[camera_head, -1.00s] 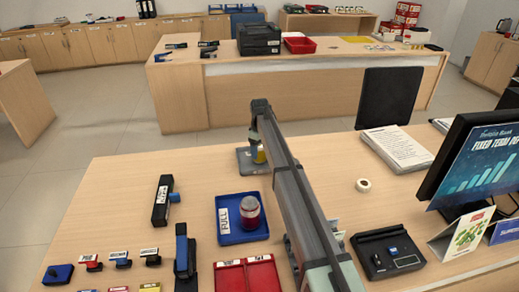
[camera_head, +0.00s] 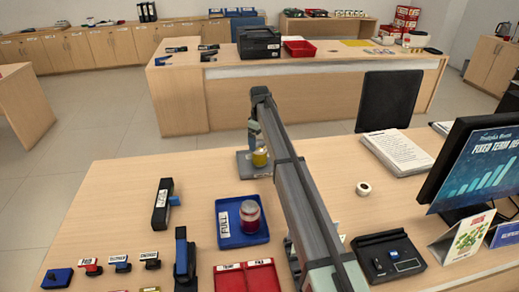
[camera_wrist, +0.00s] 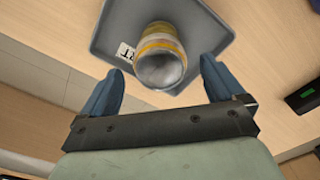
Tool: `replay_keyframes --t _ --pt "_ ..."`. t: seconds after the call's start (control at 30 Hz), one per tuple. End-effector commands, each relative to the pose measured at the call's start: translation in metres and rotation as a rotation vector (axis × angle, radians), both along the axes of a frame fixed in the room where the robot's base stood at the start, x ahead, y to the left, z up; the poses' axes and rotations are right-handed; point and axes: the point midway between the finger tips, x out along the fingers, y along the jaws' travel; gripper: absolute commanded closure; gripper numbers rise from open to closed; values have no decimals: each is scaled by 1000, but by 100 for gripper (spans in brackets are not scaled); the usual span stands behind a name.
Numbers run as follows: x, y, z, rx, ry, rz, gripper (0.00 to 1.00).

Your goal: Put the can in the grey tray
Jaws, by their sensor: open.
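The can (camera_head: 260,158) has a yellow band and stands in the grey tray (camera_head: 244,168), at the far edge of the near counter. In the wrist view the can (camera_wrist: 160,48) is inside the tray (camera_wrist: 205,30), its grey end facing the camera, beside a white label partly hidden by it. My gripper (camera_wrist: 160,66) is open, its two blue fingers apart on either side of the can's near end, with gaps visible.
A blue tray labelled FULL (camera_head: 229,238) holds a red-and-clear jar (camera_head: 250,215). A black stapler-like device (camera_head: 162,206) lies left of it. A white tape roll (camera_head: 363,188), papers (camera_head: 397,151) and a monitor (camera_head: 480,165) are on the right. The counter left of the grey tray is clear.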

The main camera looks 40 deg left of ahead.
Motion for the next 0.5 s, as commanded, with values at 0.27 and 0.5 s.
replay_keyframes --t 0.27,0.5 --pt "0 0 43 0 0 0 4" --pt "0 0 56 0 0 0 4"
